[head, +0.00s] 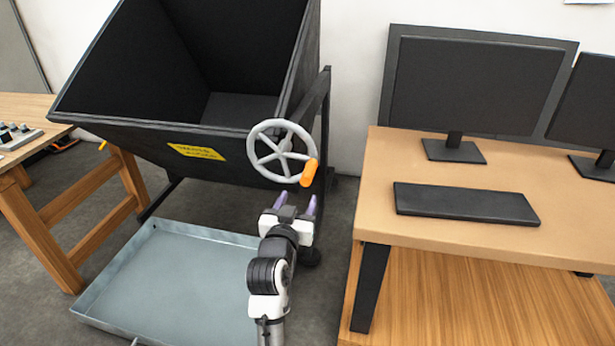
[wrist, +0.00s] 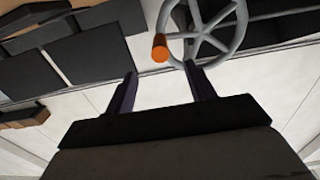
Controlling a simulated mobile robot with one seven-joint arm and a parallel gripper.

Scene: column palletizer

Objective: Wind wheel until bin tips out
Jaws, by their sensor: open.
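A grey spoked wheel (head: 282,151) is mounted at the right side of a black bin (head: 150,138). Its orange handle (head: 309,172) sticks out at the wheel's lower right. The bin is open at the top and looks empty inside. A yellow label is on its front. My gripper (head: 296,204) is open and empty, just below the wheel and handle. In the wrist view the orange handle (wrist: 159,48) lies beyond the gap between the two fingers (wrist: 163,90), and the wheel (wrist: 205,25) is at the top. I see no contact with the handle.
A shallow grey metal tray (head: 170,265) lies on the floor in front of the bin. A wooden desk (head: 480,225) with monitors and a keyboard stands close on the right. A wooden workbench (head: 35,110) stands on the left.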

